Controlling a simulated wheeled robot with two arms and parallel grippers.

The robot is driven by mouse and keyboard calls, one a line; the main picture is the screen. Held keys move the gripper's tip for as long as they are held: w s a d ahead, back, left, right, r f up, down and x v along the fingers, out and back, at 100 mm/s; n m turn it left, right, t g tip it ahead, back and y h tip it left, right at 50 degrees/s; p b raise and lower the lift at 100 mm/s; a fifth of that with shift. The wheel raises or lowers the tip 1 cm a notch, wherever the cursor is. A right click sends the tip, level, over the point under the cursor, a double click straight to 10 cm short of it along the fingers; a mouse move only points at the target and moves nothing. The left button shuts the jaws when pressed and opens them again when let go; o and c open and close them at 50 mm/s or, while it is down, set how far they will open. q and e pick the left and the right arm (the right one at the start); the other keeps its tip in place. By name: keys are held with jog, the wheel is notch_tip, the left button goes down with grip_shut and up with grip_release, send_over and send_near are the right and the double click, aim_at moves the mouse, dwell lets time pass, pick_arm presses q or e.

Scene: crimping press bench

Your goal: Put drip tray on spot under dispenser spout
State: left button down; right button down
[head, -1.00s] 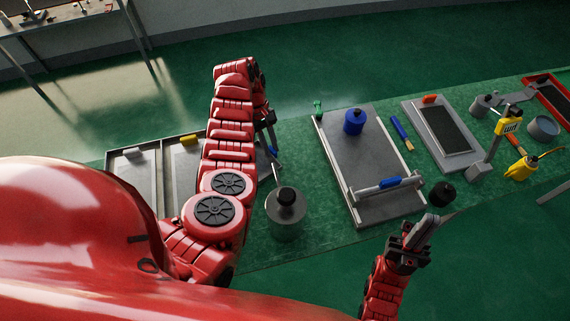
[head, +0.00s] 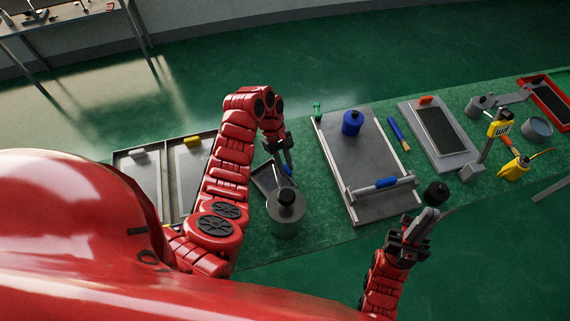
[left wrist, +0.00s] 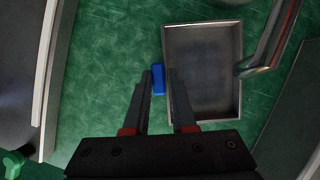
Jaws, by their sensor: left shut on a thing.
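The drip tray (head: 264,181) is a shallow grey rectangular pan with a blue tab (left wrist: 158,79) on one side. It lies beside the grey cylindrical dispenser (head: 286,220) with its black top. In the left wrist view, the tray (left wrist: 203,65) fills the centre right, and the bent metal spout (left wrist: 275,45) reaches over its right edge. My left gripper (head: 287,171) is shut on the tray at the tabbed side, one finger on each side of that wall. The fingers also show in the left wrist view (left wrist: 160,85).
A grey plate (head: 350,160) with a blue cylinder (head: 352,122) and a blue-gripped bar stands right of the dispenser. Grey bins (head: 184,163) are at left. A framed dark pad (head: 438,131) and a yellow oil can (head: 513,168) are further right.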

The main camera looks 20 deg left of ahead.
pick_arm(q)
jog(key=shift+w, duration=0.1)
jog(key=c, duration=0.7)
grip_release()
jog(key=shift+c, duration=0.2)
jog(key=p+v, duration=0.4)
jog(key=v, duration=0.8)
jog(key=shift+r, duration=0.1)
